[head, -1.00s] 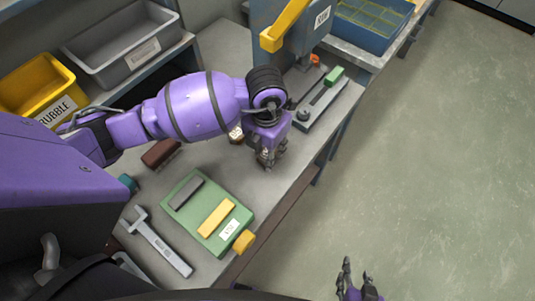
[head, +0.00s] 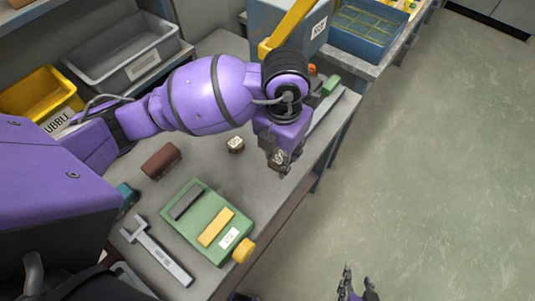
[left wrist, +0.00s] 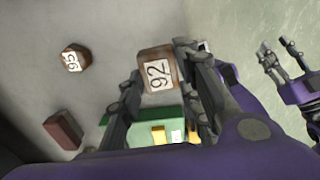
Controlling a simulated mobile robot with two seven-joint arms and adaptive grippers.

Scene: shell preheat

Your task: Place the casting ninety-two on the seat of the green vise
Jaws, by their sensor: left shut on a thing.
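Casting ninety-two (left wrist: 158,72) is a brown block with a white "92" label, between the fingers of my left gripper (left wrist: 155,88). In the head view, my left gripper (head: 281,165) is shut on it above the bench's right edge. The green vise (head: 238,212) lies on the bench, lower left of that gripper, with a grey jaw, a yellow jaw and a yellow knob; the seat between the jaws is empty. It partly shows behind the fingers in the left wrist view (left wrist: 143,134). My right gripper (head: 357,285) is open and empty over the floor, right of the bench.
A similar casting labelled 95 (head: 235,145) stands on the bench left of my left gripper. A brown block (head: 160,160) and a grey tool (head: 155,252) lie near the vise. A yellow bin (head: 35,92), a grey bin (head: 120,60) and a blue-grey machine (head: 262,25) stand farther back.

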